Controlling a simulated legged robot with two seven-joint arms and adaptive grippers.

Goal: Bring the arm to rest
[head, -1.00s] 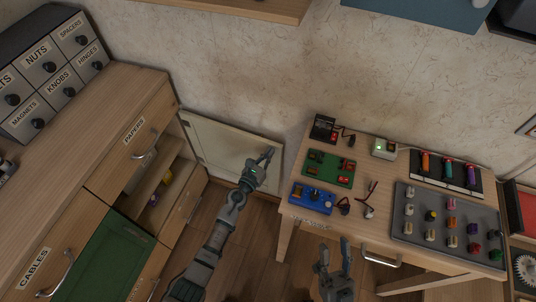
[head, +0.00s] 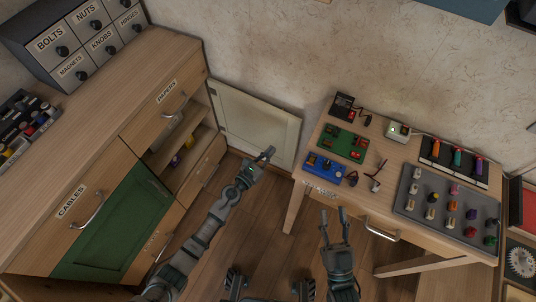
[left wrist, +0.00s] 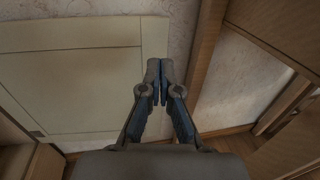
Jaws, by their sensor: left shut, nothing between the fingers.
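My left gripper (head: 265,155) is in the middle of the head view, in the gap between the cabinet and the table, in front of a pale panel door (head: 253,125). It is shut and empty. In the left wrist view its fingertips (left wrist: 160,70) meet, with the pale panel behind and to the left. My right gripper (head: 334,214) is at the front of the table, pointing up in the picture. Its two fingers stand apart with nothing between them.
A wooden cabinet (head: 115,165) with a green door (head: 110,235) and an open shelf stands on the left. A table (head: 385,180) with circuit boards and a grey tray of pegs (head: 408,208) stands on the right. Wooden floor (head: 262,225) shows between them.

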